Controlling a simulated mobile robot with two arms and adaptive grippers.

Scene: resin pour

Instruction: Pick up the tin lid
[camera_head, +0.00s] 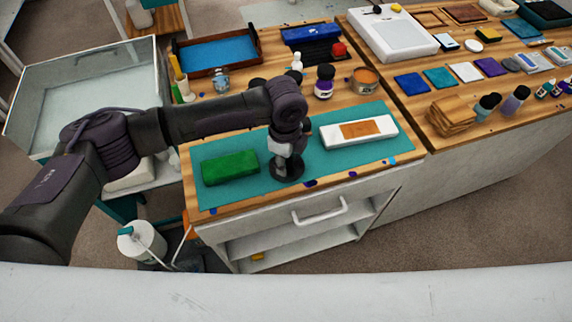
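A short round tin (364,81) with an orange-brown top stands at the back of the near bench, right of the bottles. I cannot tell whether that top is a lid or the contents, and I make out no separate lid for certain. My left gripper (287,172) points down over the teal mat (240,148), between a green block (230,167) and a white tray with an orange-brown piece (358,131). Its dark, rounded end hides the mat beneath; its fingers and anything between them are unclear. My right gripper is out of view.
Bottles (324,82) and a small jar (221,80) stand behind my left arm. A blue-lined wooden tray (217,53) is at the back left. The right bench holds colour tiles (411,83), a wooden stack (452,115) and a white scale (396,36).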

